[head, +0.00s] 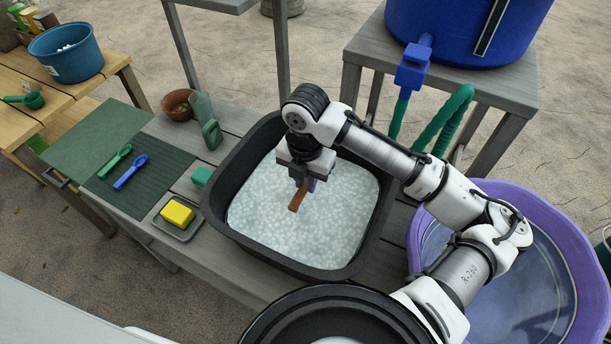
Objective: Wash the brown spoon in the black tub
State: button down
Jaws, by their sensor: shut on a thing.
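The brown spoon (297,197) hangs tilted below my gripper (304,182), which is shut on it. Both are over the middle of the black tub (217,213). The tub is filled with whitish, foamy-looking contents (330,222). The visible end of the spoon points down and left, close to the foam; I cannot tell whether it touches it. The fingertips and the upper part of the spoon are mostly hidden by the gripper body.
Left of the tub, a yellow sponge (177,213) lies in a small dish, and a green spoon (115,161) and a blue spoon (130,172) lie on a dark mat (143,202). A purple basin (490,191) stands at right. A blue barrel (450,30) with a tap stands behind.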

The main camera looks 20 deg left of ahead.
jog(key=shift+f+b, duration=2.95)
jog(key=shift+f, duration=1.3)
jog(key=shift+f, duration=0.2)
jog(key=shift+f+b, duration=0.35)
jog(key=shift+b, duration=0.1)
jog(key=shift+r, duration=0.15)
